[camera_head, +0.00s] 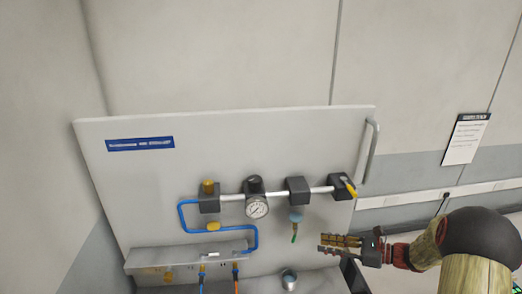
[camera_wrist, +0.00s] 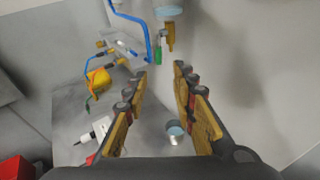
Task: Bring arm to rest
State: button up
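My gripper (camera_head: 341,243) is at the right of the head view, in front of the lower right part of a grey panel (camera_head: 130,190). In the wrist view my gripper (camera_wrist: 160,84) shows two yellow-brown fingers spread apart, with nothing held between them. My arm comes in from the right edge of the head view.
The panel carries a gauge (camera_head: 257,208), black blocks on a pipe, a yellow lever (camera_head: 348,187), blue tubing (camera_head: 183,218) and a handle (camera_head: 371,150). A small metal cup (camera_head: 289,279) is below. A red object (camera_wrist: 16,168) lies at the lower left of the wrist view.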

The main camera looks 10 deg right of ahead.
jog(key=s+a+f+n+g+h+b, duration=0.2)
jog(key=s+f+n+g+h, duration=0.15)
jog(key=s+n, duration=0.35)
jog(key=s+a+f+n+g+h+b, duration=0.15)
jog(key=s+f+n+g, duration=0.25)
jog(key=s, duration=0.6)
jog(key=s+a+r+n+t+h+b, duration=0.4)
jog(key=s+a+n+h+b, duration=0.4)
jog(key=s+n+b, duration=0.4)
jog(key=r+n+b, duration=0.1)
jog(key=n+b, duration=0.1)
jog(key=shift+s+a+r+t+b, duration=0.15)
jog(key=shift+s+t+b, duration=0.1)
jog(key=shift+t+b, duration=0.1)
